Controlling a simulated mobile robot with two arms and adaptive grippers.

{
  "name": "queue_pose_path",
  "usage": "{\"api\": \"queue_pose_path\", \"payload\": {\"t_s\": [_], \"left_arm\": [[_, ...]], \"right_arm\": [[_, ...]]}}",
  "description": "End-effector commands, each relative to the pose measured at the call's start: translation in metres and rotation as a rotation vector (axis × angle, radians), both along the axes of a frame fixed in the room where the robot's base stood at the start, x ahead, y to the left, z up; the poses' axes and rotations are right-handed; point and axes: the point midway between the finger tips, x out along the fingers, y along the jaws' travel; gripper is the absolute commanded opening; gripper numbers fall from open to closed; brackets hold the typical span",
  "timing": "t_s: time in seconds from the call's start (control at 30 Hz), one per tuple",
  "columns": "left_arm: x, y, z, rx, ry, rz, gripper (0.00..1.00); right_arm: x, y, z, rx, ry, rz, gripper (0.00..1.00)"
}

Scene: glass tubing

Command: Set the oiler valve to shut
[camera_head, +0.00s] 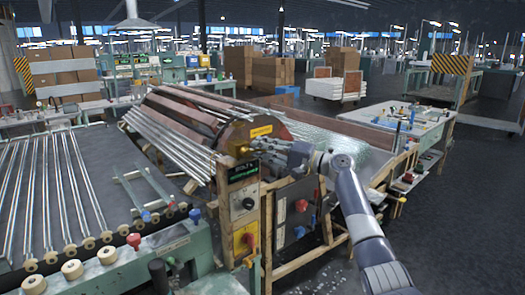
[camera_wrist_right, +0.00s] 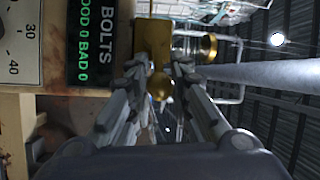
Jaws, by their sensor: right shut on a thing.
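The oiler valve is a small brass part (camera_head: 243,151) at the top of the wooden control post, below a yellow sign. In the right wrist view its brass body (camera_wrist_right: 160,85) sits between my fingertips. My right gripper (camera_head: 258,146) reaches it from the right and is shut on it. The gripper's two fingers (camera_wrist_right: 158,70) also show in the right wrist view, one on each side of the brass. The fingers hide part of the valve, and I cannot tell its setting. My left gripper is not in view.
A green-lit counter display (camera_head: 242,170) and a dial (camera_wrist_right: 20,42) are close by the valve. A glass and brass fitting (camera_wrist_right: 196,45) is beside the fingers. Glass tubes (camera_head: 45,190) lie at left.

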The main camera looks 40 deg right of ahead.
Motion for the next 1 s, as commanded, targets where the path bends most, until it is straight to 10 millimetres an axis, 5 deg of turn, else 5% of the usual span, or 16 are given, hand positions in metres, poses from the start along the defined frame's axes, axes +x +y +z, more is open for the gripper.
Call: {"api": "queue_pose_path", "payload": {"t_s": [0.43, 0.47, 0.53, 1.0], "left_arm": [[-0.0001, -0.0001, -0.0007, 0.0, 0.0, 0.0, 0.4], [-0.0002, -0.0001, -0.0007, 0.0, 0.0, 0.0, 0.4], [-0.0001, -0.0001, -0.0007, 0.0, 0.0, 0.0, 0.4], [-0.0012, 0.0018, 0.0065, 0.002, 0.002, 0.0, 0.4]], "right_arm": [[0.0001, 0.0, -0.0009, 0.007, 0.002, 0.0, 0.0], [0.0001, 0.0, -0.0009, 0.007, 0.002, 0.0, 0.25], [0.0001, 0.0, -0.0008, 0.007, 0.002, 0.0, 0.41], [-0.0001, -0.0003, 0.0046, -0.037, -0.001, -0.001, 0.41]]}}
